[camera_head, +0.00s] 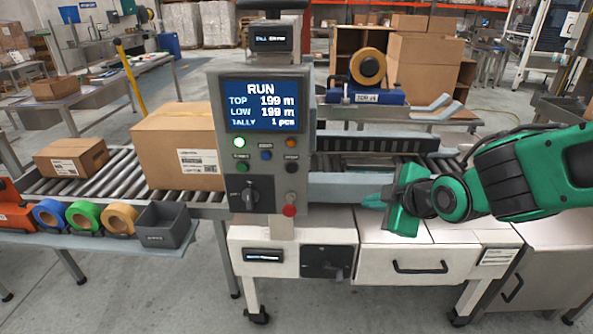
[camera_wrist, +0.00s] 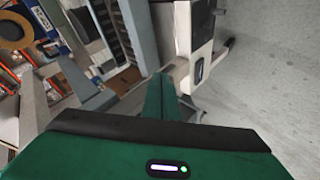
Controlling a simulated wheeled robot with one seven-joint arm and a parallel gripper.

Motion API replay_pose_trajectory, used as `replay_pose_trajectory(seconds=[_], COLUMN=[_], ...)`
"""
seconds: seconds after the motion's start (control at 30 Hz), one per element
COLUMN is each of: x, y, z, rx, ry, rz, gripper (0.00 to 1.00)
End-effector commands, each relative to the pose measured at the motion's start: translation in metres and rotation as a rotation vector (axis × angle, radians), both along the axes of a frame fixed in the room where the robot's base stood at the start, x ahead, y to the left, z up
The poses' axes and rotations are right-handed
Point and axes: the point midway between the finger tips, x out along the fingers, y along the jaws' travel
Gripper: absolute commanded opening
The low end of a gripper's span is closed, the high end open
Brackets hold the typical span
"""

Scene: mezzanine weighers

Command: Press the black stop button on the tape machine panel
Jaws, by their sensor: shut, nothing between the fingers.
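The tape machine panel (camera_head: 222,190) stands upright in the middle of the head view, its screen (camera_head: 265,105) reading RUN. A black round button (camera_head: 291,168) sits on the panel's right side, below an orange lamp. A green button (camera_head: 242,167) and a blue button (camera_head: 266,155) are to its left; the small labels are not readable. My gripper (camera_head: 372,201) is shut and empty, right of the panel and lower than the black button, clearly apart from it. In the wrist view its shut fingers (camera_wrist: 159,97) show, but the panel face does not.
A black rotary switch (camera_head: 250,195) and a red button (camera_head: 289,210) are lower on the panel. A carton (camera_head: 175,145) lies on the roller conveyor at left. A blue tape head (camera_head: 370,95) stands behind my gripper. White cabinets (camera_head: 400,258) are below.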

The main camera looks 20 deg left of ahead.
Motion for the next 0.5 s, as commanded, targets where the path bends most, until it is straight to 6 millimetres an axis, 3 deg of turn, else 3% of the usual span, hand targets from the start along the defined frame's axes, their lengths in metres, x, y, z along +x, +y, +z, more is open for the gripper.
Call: replay_pose_trajectory(seconds=[0.03,0.2,0.33,0.5], x=[-0.007,-0.032,-0.049,-0.060], y=[0.032,0.112,0.149,0.169], z=[0.000,0.008,0.013,0.017], rx=[-0.001,0.011,0.024,0.032], ry=[-0.044,-0.200,-0.279,-0.328], rz=[0.083,0.296,0.392,0.442], gripper=[0.00,0.00,0.00,0.00])
